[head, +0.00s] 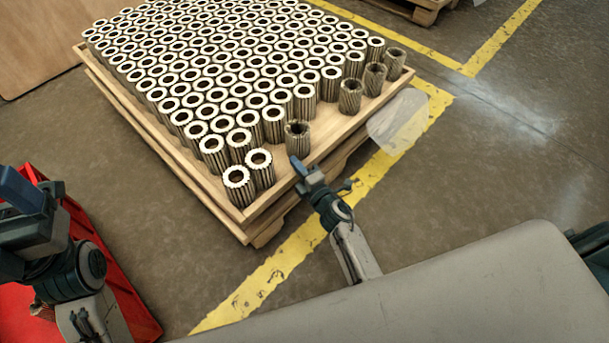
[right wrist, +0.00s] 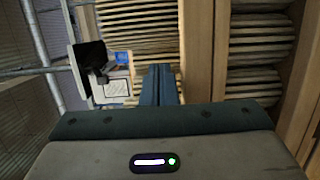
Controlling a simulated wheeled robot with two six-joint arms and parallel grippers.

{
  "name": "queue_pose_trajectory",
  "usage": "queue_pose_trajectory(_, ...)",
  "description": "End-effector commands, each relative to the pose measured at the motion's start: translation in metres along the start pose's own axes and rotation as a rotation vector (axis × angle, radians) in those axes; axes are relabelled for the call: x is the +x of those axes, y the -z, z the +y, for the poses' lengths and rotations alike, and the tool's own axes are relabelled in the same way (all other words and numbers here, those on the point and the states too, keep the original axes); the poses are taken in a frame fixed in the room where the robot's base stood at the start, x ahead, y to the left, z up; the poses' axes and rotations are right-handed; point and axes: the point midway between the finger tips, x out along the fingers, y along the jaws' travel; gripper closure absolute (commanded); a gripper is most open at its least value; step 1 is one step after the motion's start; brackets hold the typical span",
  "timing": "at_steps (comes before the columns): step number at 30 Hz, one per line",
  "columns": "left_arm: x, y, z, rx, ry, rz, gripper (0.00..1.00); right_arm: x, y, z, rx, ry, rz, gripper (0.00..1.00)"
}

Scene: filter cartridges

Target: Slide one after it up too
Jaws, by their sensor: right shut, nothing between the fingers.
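Rows of pleated filter cartridges (head: 200,80) with pale ring tops stand upright on a wooden tray (head: 325,143). Several darker, brownish cartridges stand along its right side; one dark cartridge (head: 298,138) is at the near edge. My right gripper (head: 298,163) is shut and empty, its fingertips just in front of that dark cartridge. I cannot tell whether they touch it. In the right wrist view, the shut blue fingers (right wrist: 158,84) point at a pleated surface (right wrist: 140,42). My left gripper (head: 22,190) is over a red bin at the lower left; its fingers are unclear.
The red bin (head: 115,280) stands at the lower left, its contents mostly hidden by my left arm. A clear plastic sheet (head: 396,118) lies by the tray's right edge. Yellow floor lines (head: 285,262) run past the pallet. The floor to the right is open.

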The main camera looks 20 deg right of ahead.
Motion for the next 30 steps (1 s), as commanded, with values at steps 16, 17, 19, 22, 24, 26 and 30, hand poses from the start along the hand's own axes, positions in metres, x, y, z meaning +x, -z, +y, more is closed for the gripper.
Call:
queue_pose_trajectory(16,-0.004,0.0,0.0,0.005,0.009,0.001,0.09,0.03,0.0,0.0,0.002,0.0,-0.001,1.0)
queue_pose_trajectory(17,-0.004,0.0,0.0,0.005,0.009,0.001,0.09,0.03,0.0,0.0,0.002,0.0,-0.001,1.0)
queue_pose_trajectory(19,-0.004,0.0,0.0,0.005,0.009,0.001,0.09,0.03,0.0,0.0,0.001,0.0,-0.001,1.0)
queue_pose_trajectory(22,-0.003,0.0,0.0,0.005,0.009,0.001,0.09,0.032,-0.009,0.001,-0.002,0.0,0.0,1.0)
queue_pose_trajectory(24,-0.001,0.0,0.0,0.004,0.009,0.001,0.09,0.036,-0.022,0.001,-0.003,0.001,0.0,1.0)
queue_pose_trajectory(26,0.0,0.0,0.0,0.003,0.009,0.002,0.09,0.04,-0.038,0.001,-0.004,0.001,0.0,1.0)
queue_pose_trajectory(30,-0.001,0.001,0.0,0.002,0.004,0.005,0.09,0.05,-0.079,0.0,-0.004,0.001,-0.001,1.0)
